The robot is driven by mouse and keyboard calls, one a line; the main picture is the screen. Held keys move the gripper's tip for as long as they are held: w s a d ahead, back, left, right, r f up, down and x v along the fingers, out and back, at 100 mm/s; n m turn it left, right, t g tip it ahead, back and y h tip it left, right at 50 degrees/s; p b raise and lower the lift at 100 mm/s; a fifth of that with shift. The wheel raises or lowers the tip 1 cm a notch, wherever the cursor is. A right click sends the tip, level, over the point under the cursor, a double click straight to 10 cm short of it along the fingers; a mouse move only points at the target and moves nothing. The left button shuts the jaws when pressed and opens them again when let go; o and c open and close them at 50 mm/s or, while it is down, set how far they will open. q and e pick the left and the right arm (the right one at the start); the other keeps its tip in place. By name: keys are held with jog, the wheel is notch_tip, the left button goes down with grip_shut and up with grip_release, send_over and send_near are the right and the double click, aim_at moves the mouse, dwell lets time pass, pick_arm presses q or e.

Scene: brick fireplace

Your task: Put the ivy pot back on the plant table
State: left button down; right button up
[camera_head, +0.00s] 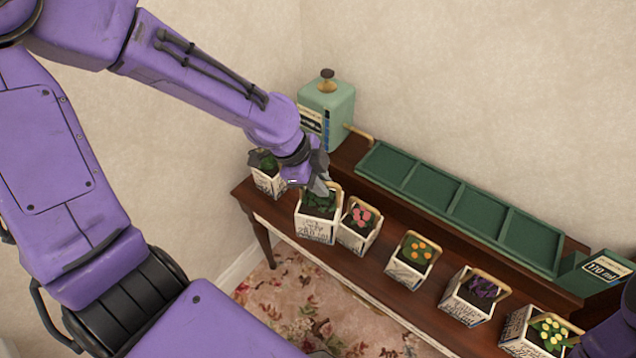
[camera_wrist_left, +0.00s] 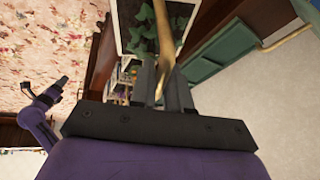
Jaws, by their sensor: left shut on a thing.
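The ivy pot (camera_head: 316,229) is a white lettered square pot with dark green leaves and a wooden hoop handle. My left gripper (camera_head: 322,186) is above it in the head view. In the left wrist view the jaws (camera_wrist_left: 160,92) are shut on the handle (camera_wrist_left: 165,40), and the leaves (camera_wrist_left: 143,32) show beyond them. The pot overlaps the front edge of the dark wooden plant table (camera_head: 380,185) and looks larger than its neighbours; I cannot tell its height over the top. My right gripper (camera_wrist_left: 62,84) shows small in the left wrist view, its jaws unclear.
A leafy pot (camera_head: 266,178) stands to the left. Pots with pink (camera_head: 360,230), orange (camera_head: 410,262), purple (camera_head: 473,298) and yellow (camera_head: 535,334) flowers stand to the right. Behind are a green pump canister (camera_head: 328,110), a green divided tray (camera_head: 460,207) and a green box (camera_head: 598,277).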

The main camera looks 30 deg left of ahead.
pick_arm(q)
jog(key=w+a+f+b, duration=0.7)
jog(key=w+f, duration=0.3)
jog(key=f, duration=0.2)
jog(key=shift+a+f+b, duration=0.35)
jog(key=shift+a, duration=0.5)
jog(key=shift+s, duration=0.1)
jog(key=c, duration=1.1)
grip_release()
jog(key=p+v, duration=0.1)
jog(key=v, duration=1.1)
jog(key=shift+p, duration=0.3)
